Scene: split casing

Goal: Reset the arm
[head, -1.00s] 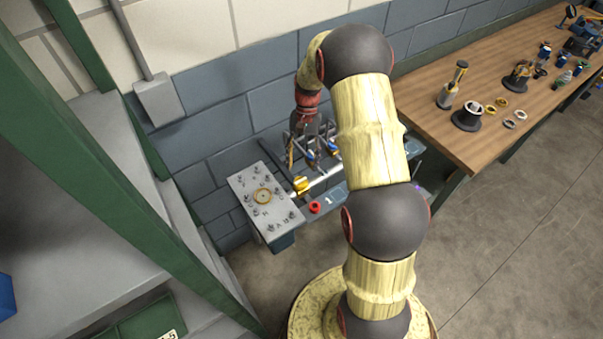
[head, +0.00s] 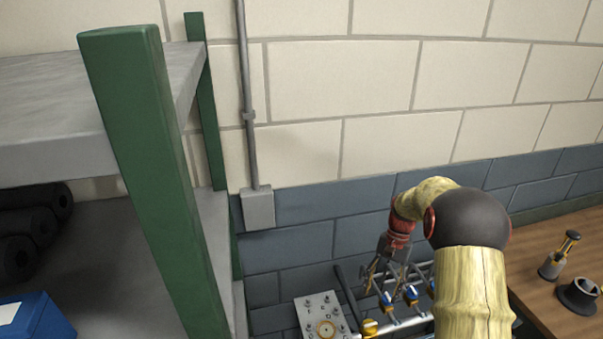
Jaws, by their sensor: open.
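My gripper (head: 384,280) hangs below the red wrist section of my arm, jaws pointing down and open. Nothing shows between its fingers. It is in front of the blue block wall, over or close to a rack of pipes with blue and yellow valve parts (head: 411,294). I cannot tell whether the fingertips touch any of these. To its left is a light grey plate (head: 307,309) with several studs and a yellow ring (head: 326,328). The lower part of the plate is cut off by the frame's bottom edge.
A green-posted shelf (head: 135,150) fills the left side, with dark rolls (head: 35,215) and a blue box (head: 35,318) on it. A wooden bench (head: 560,225) stands at right, with a black-based holder (head: 578,296). A grey conduit box (head: 257,208) is on the wall.

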